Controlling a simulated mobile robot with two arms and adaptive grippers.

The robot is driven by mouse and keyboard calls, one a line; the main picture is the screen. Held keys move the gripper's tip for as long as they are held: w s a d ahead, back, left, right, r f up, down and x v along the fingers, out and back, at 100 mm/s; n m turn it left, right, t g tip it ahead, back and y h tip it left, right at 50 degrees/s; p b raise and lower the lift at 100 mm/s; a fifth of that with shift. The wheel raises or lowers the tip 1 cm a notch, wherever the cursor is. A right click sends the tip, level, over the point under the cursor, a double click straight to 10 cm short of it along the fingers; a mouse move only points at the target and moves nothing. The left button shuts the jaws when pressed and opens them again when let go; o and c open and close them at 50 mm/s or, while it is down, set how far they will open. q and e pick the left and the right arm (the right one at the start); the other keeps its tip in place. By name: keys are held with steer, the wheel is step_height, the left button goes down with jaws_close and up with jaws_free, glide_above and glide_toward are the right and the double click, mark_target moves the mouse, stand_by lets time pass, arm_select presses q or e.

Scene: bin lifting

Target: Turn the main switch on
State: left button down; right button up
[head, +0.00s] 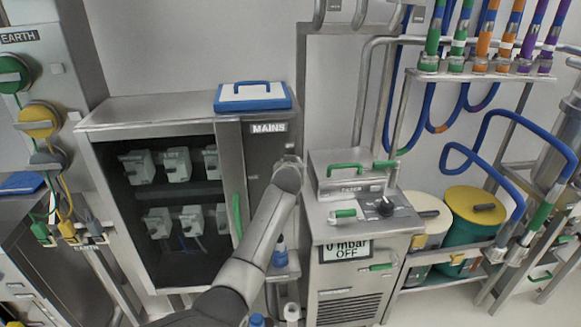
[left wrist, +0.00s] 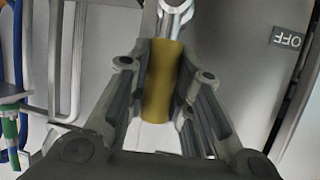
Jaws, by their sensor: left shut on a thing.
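The main switch's yellow-brown handle (left wrist: 161,95) shows in the left wrist view, on a metal lever (left wrist: 174,14) at the top. My left gripper (left wrist: 163,70) is shut on this handle, with one finger on each side. An OFF label (left wrist: 289,39), upside down in that view, is on the grey panel to the right. In the head view, my left arm reaches up to the panel below the MAINS label (head: 268,128). The handle and fingertips are hidden there behind my wrist. My right gripper is not in view.
An open cabinet (head: 107,170) with several grey switch units stands left of the MAINS panel. A blue-and-white tray (head: 252,97) lies on top. A metal machine (head: 337,215) reading 0 mbar OFF stands close on the right.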

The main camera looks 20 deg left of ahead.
arm_select(q)
steer(key=c, duration=1.3)
jaws_free()
steer(key=shift+v, duration=5.95)
steer(key=shift+f, duration=0.1)
